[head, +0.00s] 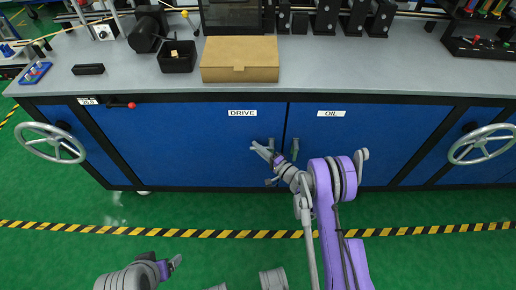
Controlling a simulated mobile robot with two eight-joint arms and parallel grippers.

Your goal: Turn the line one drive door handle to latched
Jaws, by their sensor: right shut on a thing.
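The blue drive door (180,140) is closed in the cabinet front, under a white DRIVE label (242,113). Its small grey handle (271,143) is at the door's right edge, partly hidden by my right gripper. My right gripper (263,152) reaches in from the lower right and is shut on the handle. The handle's exact angle is hard to tell behind the fingers. My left gripper (174,264) is low at the left, empty-looking and away from the cabinet; its finger gap is too small to judge.
The oil door (390,140), with its own handle (294,148), is just right of the drive door. Handwheels (55,145) flank the cabinet. A cardboard box (240,60) and a black bin (178,62) stand on the worktop. Green floor (60,255) with a striped line is open in front.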

